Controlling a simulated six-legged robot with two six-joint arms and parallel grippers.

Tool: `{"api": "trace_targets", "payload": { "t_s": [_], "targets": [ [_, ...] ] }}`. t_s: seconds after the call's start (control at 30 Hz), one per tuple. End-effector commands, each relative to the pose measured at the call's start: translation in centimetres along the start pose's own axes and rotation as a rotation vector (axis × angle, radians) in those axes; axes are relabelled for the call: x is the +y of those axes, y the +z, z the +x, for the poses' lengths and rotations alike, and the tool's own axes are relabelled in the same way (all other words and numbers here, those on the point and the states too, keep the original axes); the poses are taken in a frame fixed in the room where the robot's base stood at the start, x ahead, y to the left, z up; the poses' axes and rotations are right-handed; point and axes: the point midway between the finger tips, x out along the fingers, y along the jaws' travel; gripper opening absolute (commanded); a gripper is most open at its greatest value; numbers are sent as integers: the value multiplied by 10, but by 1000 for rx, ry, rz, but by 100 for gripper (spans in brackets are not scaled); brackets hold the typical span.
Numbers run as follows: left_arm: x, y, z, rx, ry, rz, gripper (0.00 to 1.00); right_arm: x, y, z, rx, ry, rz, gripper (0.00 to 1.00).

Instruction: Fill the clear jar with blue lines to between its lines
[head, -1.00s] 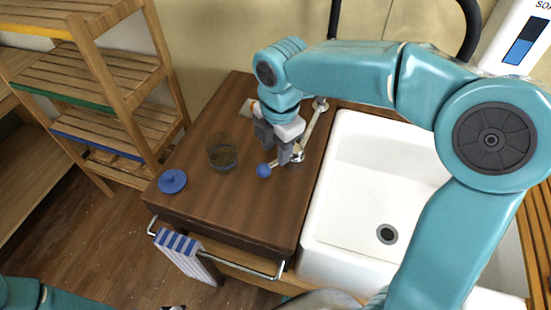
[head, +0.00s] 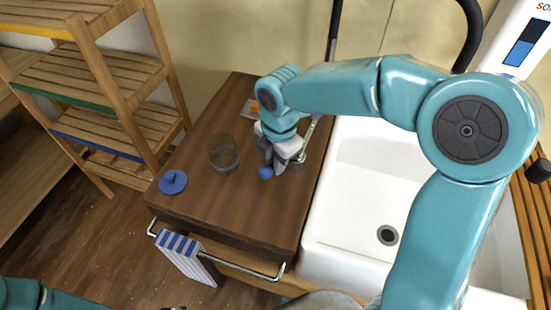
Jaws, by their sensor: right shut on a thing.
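The clear jar (head: 223,155) stands upright on the brown wooden top, left of my right gripper. Its blue lines and any water in it are too faint to make out. A blue ball knob (head: 265,173) on a lever sits just below the fingers of my right gripper (head: 279,161). The gripper is shut on the lever near this knob, and its fingers hide most of the lever. A round blue lid (head: 173,182) lies apart from the jar, to its left. Of my left arm only a link shows at the bottom left.
A white sink (head: 350,205) with a drain lies right of the wooden top (head: 245,215). A striped towel (head: 185,257) hangs on the front rail. Wooden shelves (head: 110,95) stand at the left. The wooden top's front is clear.

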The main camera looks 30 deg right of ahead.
Motion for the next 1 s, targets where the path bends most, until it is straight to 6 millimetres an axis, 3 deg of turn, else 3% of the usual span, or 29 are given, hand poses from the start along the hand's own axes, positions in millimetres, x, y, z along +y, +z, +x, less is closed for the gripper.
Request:
{"api": "trace_targets", "payload": {
  "t_s": [0.23, 0.53, 0.57, 0.6, 0.63, 1.0],
  "targets": [
    [2, 0, -6, 0, 0, 0, 43, -12, 2, -2, 10, 2, -175, 0],
    [2, 0, -5, 0, 0, 0, 43, -12, 2, -2, 11, 3, -189, 0],
    [2, 0, -5, 0, 0, 0, 43, -12, 2, -2, 11, 3, -189, 25],
    [2, 0, -5, 0, 0, 0, 43, -12, 2, -2, 11, 3, -189, 38],
    [2, 0, -5, 0, 0, 0, 43, -12, 2, -2, 11, 3, -189, 41],
    [2, 0, -6, 0, 0, 0, 43, -12, 2, -8, 11, 5, -189, 41]
  ]
}}
